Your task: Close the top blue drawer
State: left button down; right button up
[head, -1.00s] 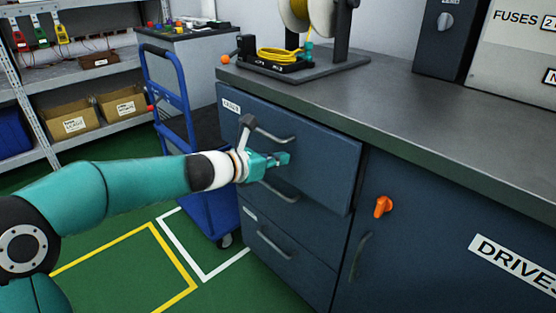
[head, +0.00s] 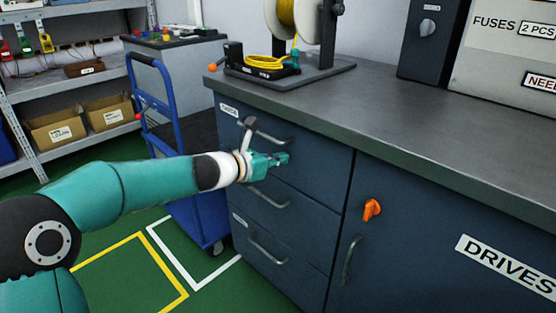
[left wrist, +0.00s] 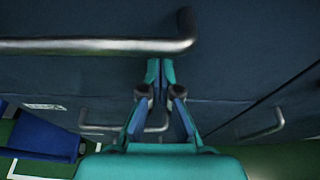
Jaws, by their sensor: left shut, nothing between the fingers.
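The top blue drawer (head: 322,168) is in the cabinet under the grey worktop, with a label at its upper left and a bar handle (head: 272,138). Its front looks flush, or nearly so, with the cabinet face. My left gripper (head: 284,159) is shut and empty, with its fingertips at the drawer front just below the handle. In the left wrist view the fingertips (left wrist: 159,78) point at the dark blue front, and the handle (left wrist: 95,46) crosses above them. Exact contact is hard to tell. My right gripper is not in view.
Lower drawers with handles (head: 268,248) sit below, and a cabinet door with an orange knob (head: 372,210) is to the right. A blue trolley (head: 203,215) stands left of the cabinet. A spool stand (head: 300,76) rests on the worktop (head: 430,125). Green floor is free at lower left.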

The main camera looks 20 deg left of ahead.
pick_arm(q)
jog(key=f+p+v, duration=0.1)
jog(key=p+v, duration=0.1)
jog(key=v, duration=1.2)
jog(key=s+d+f+m+g, duration=0.1)
jog(key=s+d+f+g, duration=0.15)
jog(key=f, duration=0.65)
jog(key=s+d+f+m+g+h, duration=0.1)
jog(key=d+f+g, duration=0.25)
jog(key=f, duration=0.45)
jog(key=s+d+f+m+g, duration=0.15)
jog(key=d+f, duration=0.25)
jog(key=f, duration=0.5)
jog(key=s+d+f+m+g+y, duration=0.2)
jog(key=s+f+m+g, duration=0.1)
jog(key=s+f+m, duration=0.75)
jog(key=s+d+f+m+g+y, duration=0.15)
jog(key=s+f+m+g, duration=0.25)
jog(key=s+f+m, duration=0.7)
notch_tip(320, 180, up, 33)
jog(key=w+m+t+p, duration=0.1)
jog(key=m+t+p, duration=0.1)
jog(key=p, duration=2.9)
jog(key=shift+d+m, duration=0.25)
jog(key=shift+m, duration=0.65)
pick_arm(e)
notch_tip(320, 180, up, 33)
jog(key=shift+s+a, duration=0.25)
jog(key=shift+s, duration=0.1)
